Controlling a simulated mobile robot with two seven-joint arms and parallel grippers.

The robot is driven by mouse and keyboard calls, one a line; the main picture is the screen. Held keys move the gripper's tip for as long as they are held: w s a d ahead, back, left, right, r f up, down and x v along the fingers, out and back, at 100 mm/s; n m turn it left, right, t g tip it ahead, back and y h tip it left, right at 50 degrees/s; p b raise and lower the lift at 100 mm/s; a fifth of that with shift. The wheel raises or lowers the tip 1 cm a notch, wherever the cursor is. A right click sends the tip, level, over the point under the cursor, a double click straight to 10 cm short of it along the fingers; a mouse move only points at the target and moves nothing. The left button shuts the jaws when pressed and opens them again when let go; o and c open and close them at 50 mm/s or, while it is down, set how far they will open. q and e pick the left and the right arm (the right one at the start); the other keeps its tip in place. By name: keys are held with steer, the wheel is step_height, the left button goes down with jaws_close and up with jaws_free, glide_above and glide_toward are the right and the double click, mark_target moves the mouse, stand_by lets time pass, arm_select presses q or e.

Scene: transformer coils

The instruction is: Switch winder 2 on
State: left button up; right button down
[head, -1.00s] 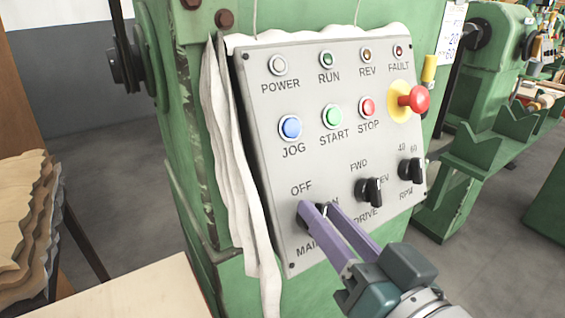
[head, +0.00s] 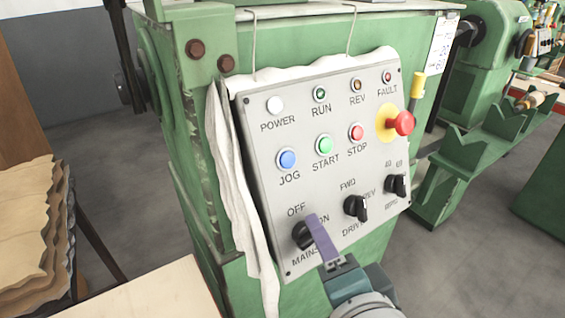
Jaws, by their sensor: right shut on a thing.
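A grey control panel (head: 240,188) hangs tilted on the green winder (head: 180,120). Its black mains switch (head: 302,236) is at the lower left, between the OFF and ON labels. My right gripper (head: 312,222) reaches in from below with purple fingers and is shut on the mains switch. The fingers are seen edge-on and hide part of the switch and its lettering. The power lamp (head: 275,105) at the upper left shows bright white. The drive switch (head: 356,207) is to the right of my gripper. My left gripper is not in view.
A red emergency stop knob (head: 403,123) sticks out at the panel's right. Blue jog (head: 287,160), green start (head: 324,145) and red stop buttons (head: 356,132) are above. A pale tabletop (head: 160,295) is at lower left. Another green machine (head: 480,150) stands to the right.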

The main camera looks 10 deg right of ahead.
steer(key=shift+m+g+p, duration=0.4)
steer(key=shift+m+p, duration=0.3)
steer(key=shift+m, duration=0.4)
steer(key=c, duration=1.1)
jaws_free()
steer(key=shift+o, duration=1)
steer(key=shift+a, duration=0.15)
